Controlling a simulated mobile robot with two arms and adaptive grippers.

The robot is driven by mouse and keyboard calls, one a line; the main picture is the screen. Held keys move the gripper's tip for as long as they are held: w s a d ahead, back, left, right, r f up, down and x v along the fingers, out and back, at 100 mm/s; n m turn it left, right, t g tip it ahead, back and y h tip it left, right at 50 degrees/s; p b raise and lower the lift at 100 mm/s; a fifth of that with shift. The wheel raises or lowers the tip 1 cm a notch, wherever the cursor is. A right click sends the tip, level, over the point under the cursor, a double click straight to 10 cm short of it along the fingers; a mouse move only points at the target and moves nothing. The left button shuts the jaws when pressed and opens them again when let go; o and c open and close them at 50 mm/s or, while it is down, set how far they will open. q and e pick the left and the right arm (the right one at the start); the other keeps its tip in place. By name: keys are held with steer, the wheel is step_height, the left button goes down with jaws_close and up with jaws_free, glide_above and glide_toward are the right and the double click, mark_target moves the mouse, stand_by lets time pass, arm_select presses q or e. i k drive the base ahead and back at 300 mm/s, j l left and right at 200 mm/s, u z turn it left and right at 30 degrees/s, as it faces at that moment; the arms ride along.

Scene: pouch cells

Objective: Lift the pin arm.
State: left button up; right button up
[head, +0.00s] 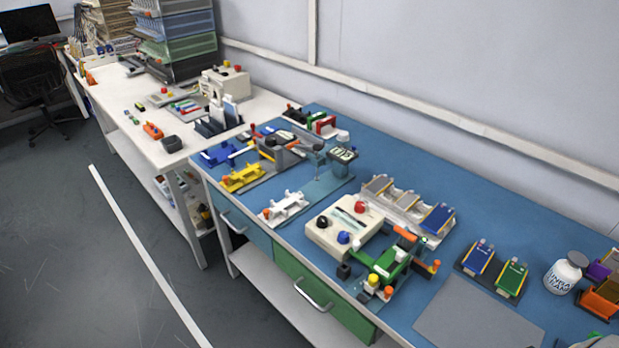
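A green fixture (392,260) with dark arms and orange and yellow knobs stands near the front edge of the blue-topped bench. A grey device (283,152) with a dark lever and orange-red knob stands further left on the same bench. I cannot tell for sure which part is the pin arm, or whether it is up or down. Neither of my grippers shows in the head view.
A cream box with coloured knobs (345,226) is beside the green fixture. A tray of cells (408,206) lies behind it. A grey mat (478,318) is bare.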

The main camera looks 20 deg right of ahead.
mark_target(410, 239)
steer(key=z, duration=1.4)
